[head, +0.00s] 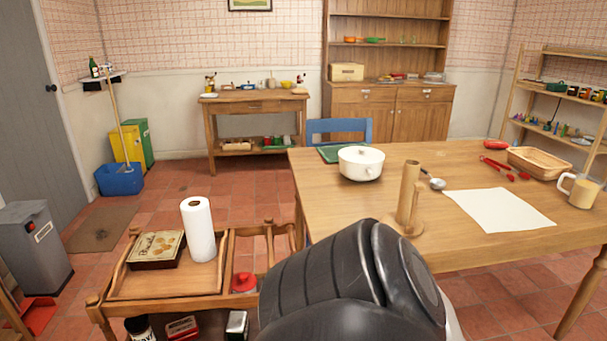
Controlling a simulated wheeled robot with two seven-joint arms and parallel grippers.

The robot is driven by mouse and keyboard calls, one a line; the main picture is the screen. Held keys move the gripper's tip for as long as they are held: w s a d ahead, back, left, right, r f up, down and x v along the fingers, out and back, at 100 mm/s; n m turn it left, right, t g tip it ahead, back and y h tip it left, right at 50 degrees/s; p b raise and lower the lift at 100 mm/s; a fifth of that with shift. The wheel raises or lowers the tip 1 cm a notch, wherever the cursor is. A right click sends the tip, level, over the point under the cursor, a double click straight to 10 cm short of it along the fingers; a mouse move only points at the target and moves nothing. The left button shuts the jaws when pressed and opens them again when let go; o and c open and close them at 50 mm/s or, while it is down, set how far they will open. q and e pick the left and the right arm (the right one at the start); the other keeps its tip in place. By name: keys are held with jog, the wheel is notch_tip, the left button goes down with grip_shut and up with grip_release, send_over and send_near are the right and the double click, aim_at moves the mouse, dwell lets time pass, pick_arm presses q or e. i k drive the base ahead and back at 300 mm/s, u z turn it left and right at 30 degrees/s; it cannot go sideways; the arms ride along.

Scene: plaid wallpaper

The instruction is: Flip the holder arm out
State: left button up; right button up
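A wooden holder (407,196) stands upright near the front edge of the wooden table (460,155). It has a thick upright post and what looks like a thinner upright piece close beside it on the right. Its low base is partly hidden by my dark arm link in the foreground. I cannot make out the joint of the holder arm. A white paper roll (199,229) stands on the wooden cart at the left, apart from the holder. Neither of my grippers shows in the head view.
A white pot (361,163), a ladle (437,184), a white sheet (499,209), red tongs (503,168), a basket (539,160) and a mug (580,190) are on the table. The cart (165,284) also carries a box (157,249). Floor shows between cart and back table.

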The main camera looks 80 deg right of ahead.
aim_at(419, 187)
jog(key=z, duration=3.3)
jog(key=k, duration=0.65)
jog(key=u, duration=0.55)
jog(key=i, duration=1.05)
jog(key=z, duration=0.25)
